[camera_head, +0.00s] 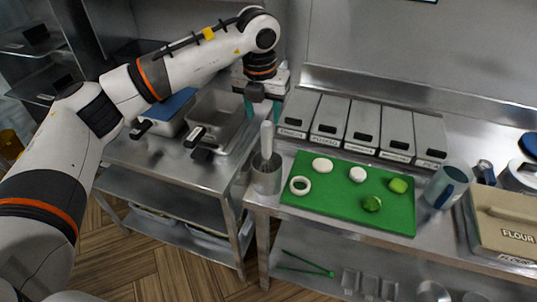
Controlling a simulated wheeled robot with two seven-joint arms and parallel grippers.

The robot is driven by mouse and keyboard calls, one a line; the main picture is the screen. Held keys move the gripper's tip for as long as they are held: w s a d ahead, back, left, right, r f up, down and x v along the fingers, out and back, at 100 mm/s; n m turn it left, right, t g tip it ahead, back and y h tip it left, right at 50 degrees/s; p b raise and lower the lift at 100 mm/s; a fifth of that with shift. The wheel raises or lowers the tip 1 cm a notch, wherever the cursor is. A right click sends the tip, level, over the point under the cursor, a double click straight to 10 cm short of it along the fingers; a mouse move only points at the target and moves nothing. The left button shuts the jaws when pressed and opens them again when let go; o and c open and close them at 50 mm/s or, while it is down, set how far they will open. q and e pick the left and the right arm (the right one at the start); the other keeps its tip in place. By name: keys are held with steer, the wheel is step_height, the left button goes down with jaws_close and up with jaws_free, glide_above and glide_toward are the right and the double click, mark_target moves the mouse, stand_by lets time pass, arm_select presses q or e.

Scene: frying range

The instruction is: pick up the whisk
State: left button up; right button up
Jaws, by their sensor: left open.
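A pale-handled utensil (267,140), which looks like the whisk, stands nearly upright in a metal cup (267,178) at the left end of the right counter. Its lower end is hidden inside the cup, so I cannot see any wires. My left gripper (263,112) points down just above and behind the handle in the picture. Its two teal fingers are apart, with nothing seen between them. Whether the handle top reaches between the fingers I cannot tell. My right gripper is not in view.
A green board (340,216) with cut vegetables lies right of the cup. Lidded metal bins (365,125) line the back. Fryer baskets (215,115) stand on the left counter. A mug (445,187) and a flour box (505,222) are at right. A gap separates the counters.

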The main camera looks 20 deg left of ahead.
mark_target(266, 124)
arm_select(q)
steer(key=shift+w+a+f+p, duration=0.1)
steer(key=shift+w+f+p, duration=0.1)
steer(key=shift+f, duration=0.45)
steer(key=shift+w+f+p, duration=0.1)
steer(key=shift+f+p, duration=0.1)
steer(key=shift+f, duration=0.4)
steer(key=shift+f+p, duration=0.3)
steer(key=shift+p, duration=0.1)
steer(key=f, duration=0.1)
steer(key=f+p, duration=0.2)
steer(key=shift+w+d+f, duration=0.2)
steer(key=shift+w+d, duration=0.05)
steer(key=shift+d, duration=0.1)
steer(key=shift+f, duration=0.35)
steer(key=shift+w+f, duration=0.1)
steer(key=shift+f, duration=0.05)
steer(key=c, duration=0.9)
steer(key=shift+c, duration=0.9)
